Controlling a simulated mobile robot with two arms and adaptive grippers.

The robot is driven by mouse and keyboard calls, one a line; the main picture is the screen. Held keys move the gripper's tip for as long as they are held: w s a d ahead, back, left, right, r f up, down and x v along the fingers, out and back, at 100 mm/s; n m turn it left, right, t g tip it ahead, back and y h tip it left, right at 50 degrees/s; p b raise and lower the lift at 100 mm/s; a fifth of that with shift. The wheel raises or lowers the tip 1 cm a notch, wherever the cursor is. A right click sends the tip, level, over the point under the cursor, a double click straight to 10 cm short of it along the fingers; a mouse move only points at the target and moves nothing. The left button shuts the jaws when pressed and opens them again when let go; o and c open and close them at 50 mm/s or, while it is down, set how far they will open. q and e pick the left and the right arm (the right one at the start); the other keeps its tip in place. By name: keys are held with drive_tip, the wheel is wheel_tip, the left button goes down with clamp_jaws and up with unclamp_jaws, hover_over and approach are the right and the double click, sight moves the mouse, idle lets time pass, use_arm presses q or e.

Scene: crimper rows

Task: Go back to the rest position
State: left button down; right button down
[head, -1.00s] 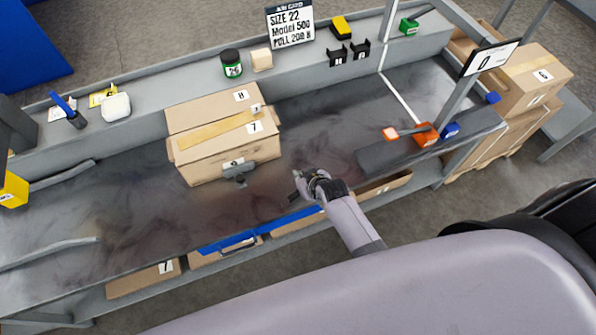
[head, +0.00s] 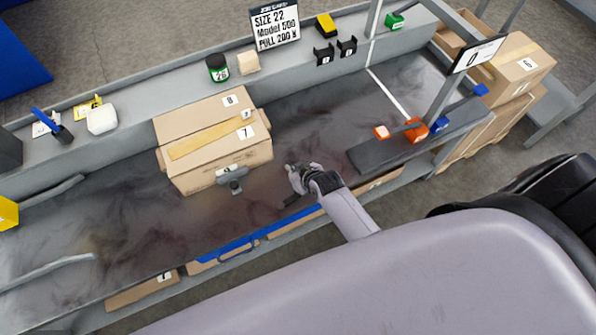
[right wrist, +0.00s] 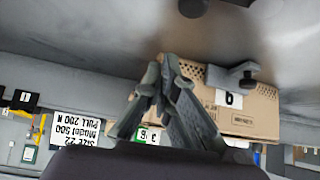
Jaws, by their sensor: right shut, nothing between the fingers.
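My right gripper (head: 291,184) hangs above the dark bench top (head: 320,130), to the right of a cardboard box (head: 215,170) and apart from it. Its fingers are together with nothing between them. In the right wrist view the gripper (right wrist: 168,62) also shows shut and empty, in front of the box (right wrist: 262,110), which appears upside down. A grey clamp-like part (head: 231,178) sits at the front of the box. My left gripper is not in view.
A sign board (head: 274,27), a green-labelled jar (head: 217,68) and black holders (head: 336,50) stand on the back ledge. Orange and blue tools (head: 415,130) lie at the right. A grey bar (head: 400,150) runs along the bench's right front. The bench between box and bar is clear.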

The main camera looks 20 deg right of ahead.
drive_tip(key=shift+a+v, duration=0.35)
drive_tip(key=shift+v, duration=3.55)
drive_tip(key=s+f+g, duration=0.2)
drive_tip(key=s+f, duration=0.5)
drive_tip(key=f, duration=0.5)
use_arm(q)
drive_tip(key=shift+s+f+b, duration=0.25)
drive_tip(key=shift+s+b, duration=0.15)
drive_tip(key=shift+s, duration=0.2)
use_arm(e)
drive_tip(key=s+d+f+g, duration=0.1)
drive_tip(key=s+f, duration=0.5)
drive_tip(key=s, duration=0.3)
drive_tip(key=s+d+f+g, duration=0.2)
drive_tip(key=s+f, duration=0.5)
drive_tip(key=s, duration=0.3)
drive_tip(key=s+d+f+g+h, duration=0.1)
drive_tip(key=s+d+f+g, duration=0.1)
drive_tip(key=s+f, duration=0.4)
drive_tip(key=s, duration=0.3)
drive_tip(key=shift+s+f+n, duration=0.2)
drive_tip(key=shift+s+n, duration=0.2)
drive_tip(key=c, duration=2.4)
unclamp_jaws()
